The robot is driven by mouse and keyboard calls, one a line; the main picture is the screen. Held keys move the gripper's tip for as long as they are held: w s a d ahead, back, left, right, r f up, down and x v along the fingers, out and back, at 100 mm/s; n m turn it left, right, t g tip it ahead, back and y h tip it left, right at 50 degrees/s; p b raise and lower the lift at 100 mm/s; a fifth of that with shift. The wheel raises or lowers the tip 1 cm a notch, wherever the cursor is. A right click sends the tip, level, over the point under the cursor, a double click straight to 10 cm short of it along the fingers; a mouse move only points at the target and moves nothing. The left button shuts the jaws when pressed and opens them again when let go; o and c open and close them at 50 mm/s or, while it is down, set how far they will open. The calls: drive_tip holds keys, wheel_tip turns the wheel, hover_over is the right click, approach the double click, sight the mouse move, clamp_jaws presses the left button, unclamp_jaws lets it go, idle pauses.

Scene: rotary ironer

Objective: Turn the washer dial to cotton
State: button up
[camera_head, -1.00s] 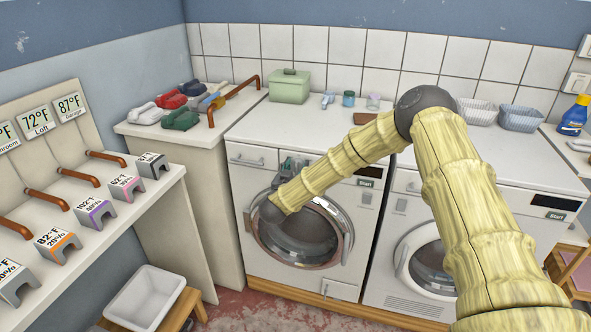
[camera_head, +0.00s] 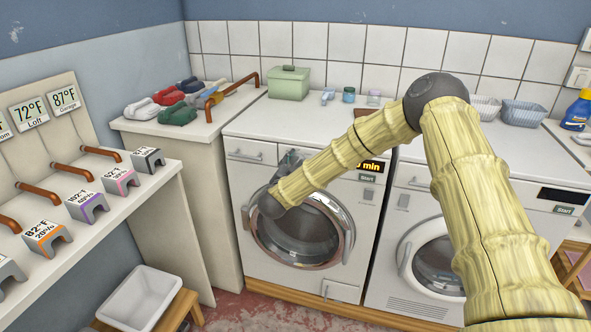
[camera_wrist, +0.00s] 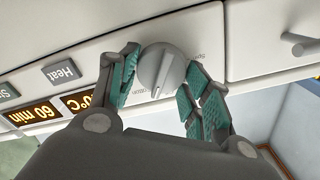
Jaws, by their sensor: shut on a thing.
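The washer (camera_head: 240,200) is the left white front-loader in the head view, with its round door shut. In the wrist view its grey dial (camera_wrist: 161,68) sits on the white panel, between the teal-padded fingers of my gripper (camera_wrist: 162,66). The fingers are shut on the dial from both sides. The dial's raised ridge runs nearly up and down in this view, its lower end near a small label, partly hidden, that seems to end in "otton". In the head view my arm hides the dial and most of the gripper.
The lit display (camera_wrist: 45,112) reads "60 min" upside down, beside a Heat button (camera_wrist: 62,72). A second white machine (camera_head: 405,215) stands to the right. A drawer handle (camera_wrist: 300,44) sticks out near the dial. A shelf with labelled blocks (camera_head: 120,180) is at left.

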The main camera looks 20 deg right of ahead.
drive_tip(key=shift+f+m+b, duration=0.1)
drive_tip(key=shift+m+b, duration=0.65)
drive_tip(key=shift+m, duration=0.45)
drive_tip(key=o, duration=1)
drive_tip(key=shift+s, duration=0.1)
drive_tip(key=v, duration=1.2)
